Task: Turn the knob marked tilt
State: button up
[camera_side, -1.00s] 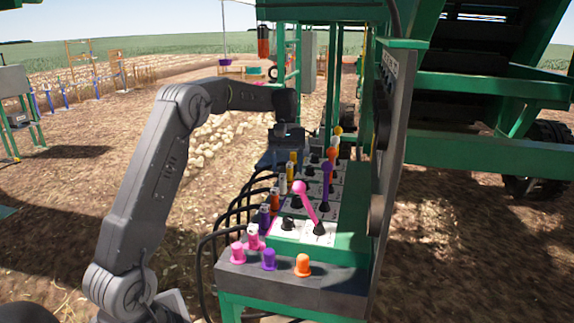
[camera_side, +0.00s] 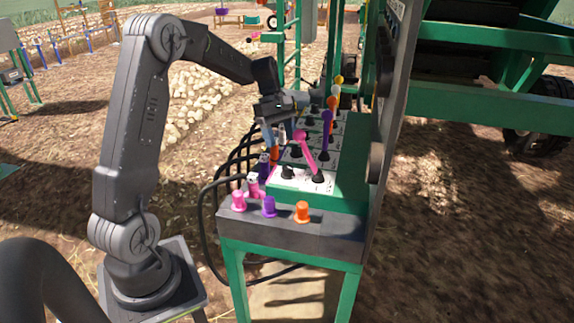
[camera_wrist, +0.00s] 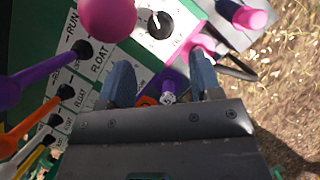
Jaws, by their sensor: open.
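A black rotary knob (camera_wrist: 158,25) with a white pointer line sits on a white plate at the top of the wrist view. Its small label is too small to read, so I cannot tell if it says tilt. In the side view a black knob (camera_side: 288,172) shows beside the pink lever (camera_side: 306,150) at the panel's near end. My gripper (camera_wrist: 161,78) is open, with its two blue fingers apart and nothing clearly held between them. In the side view my gripper (camera_side: 272,136) is over the left edge of the panel, beyond the near knob.
Pink, purple, orange and white levers rise from the panel; a pink ball (camera_wrist: 107,14) is close in the wrist view. Plugs and black hoses (camera_side: 228,165) line the left edge. Pink, purple and orange caps (camera_side: 302,212) stand at the front. A grey upright board (camera_side: 392,110) bounds the right.

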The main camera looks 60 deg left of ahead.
aim_at(287, 166)
jog(key=x, duration=0.8)
jog(key=shift+d+f, duration=0.1)
jog(key=shift+f, duration=0.1)
jog(key=c, duration=0.9)
dwell(0.6)
jog(key=o, duration=0.9)
jog(key=shift+r, duration=0.1)
jog(key=v, duration=1.3)
jog(key=shift+r, duration=0.35)
